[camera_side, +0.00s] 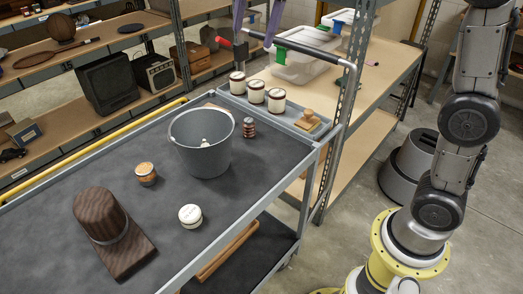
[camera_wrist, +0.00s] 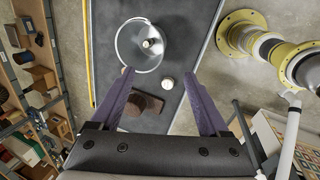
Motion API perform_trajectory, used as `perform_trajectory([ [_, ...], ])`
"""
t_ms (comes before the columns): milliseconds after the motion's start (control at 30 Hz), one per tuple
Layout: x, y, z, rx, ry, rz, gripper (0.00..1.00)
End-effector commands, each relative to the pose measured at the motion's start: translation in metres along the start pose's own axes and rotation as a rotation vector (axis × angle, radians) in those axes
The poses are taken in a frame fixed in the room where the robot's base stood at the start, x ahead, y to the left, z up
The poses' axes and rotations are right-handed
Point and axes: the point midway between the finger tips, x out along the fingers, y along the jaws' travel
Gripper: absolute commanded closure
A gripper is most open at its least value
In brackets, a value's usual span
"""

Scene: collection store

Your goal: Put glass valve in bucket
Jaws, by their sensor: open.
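The grey metal bucket (camera_side: 203,160) stands upright on the dark top of the cart. A small pale object (camera_side: 205,143) lies inside it; it may be the glass valve, but I cannot tell for sure. In the wrist view the bucket (camera_wrist: 121,50) is ahead of the fingers, and the pale object (camera_wrist: 149,43) shows in it. My gripper (camera_side: 254,42) is high above the far end of the cart, apart from the bucket. Its purple fingers are spread wide with nothing between them (camera_wrist: 162,75).
A brown wooden hat block (camera_side: 98,216), a small orange-brown jar (camera_side: 147,174) and a white-lidded jar (camera_side: 190,217) stand on the cart. A striped dark piece (camera_side: 249,128) is right of the bucket. White-lidded jars (camera_side: 256,92) and a wooden stamp (camera_side: 307,121) occupy the end tray.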

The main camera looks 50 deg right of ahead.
Motion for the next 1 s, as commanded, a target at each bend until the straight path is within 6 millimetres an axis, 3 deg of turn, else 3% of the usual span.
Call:
perform_trajectory([
  [33, -0.013, -0.019, 0.003, 0.053, -0.003, 0.023, 0.21],
  [167, -0.03, -0.066, 0.006, 0.214, -0.005, 0.073, 0.21],
  [367, -0.033, -0.143, 0.008, 0.514, 0.008, 0.144, 0.21],
  [567, -0.004, -0.222, 0.005, 0.884, 0.044, 0.203, 0.21],
  [700, 0.031, -0.267, 0.002, 1.169, 0.078, 0.219, 0.21],
  [800, 0.057, -0.287, 0.0, 1.355, 0.095, 0.209, 0.21],
  [900, 0.075, -0.296, -0.001, 1.508, 0.103, 0.189, 0.21],
  [1000, 0.076, -0.292, 0.0, 1.617, 0.128, 0.203, 0.21],
])
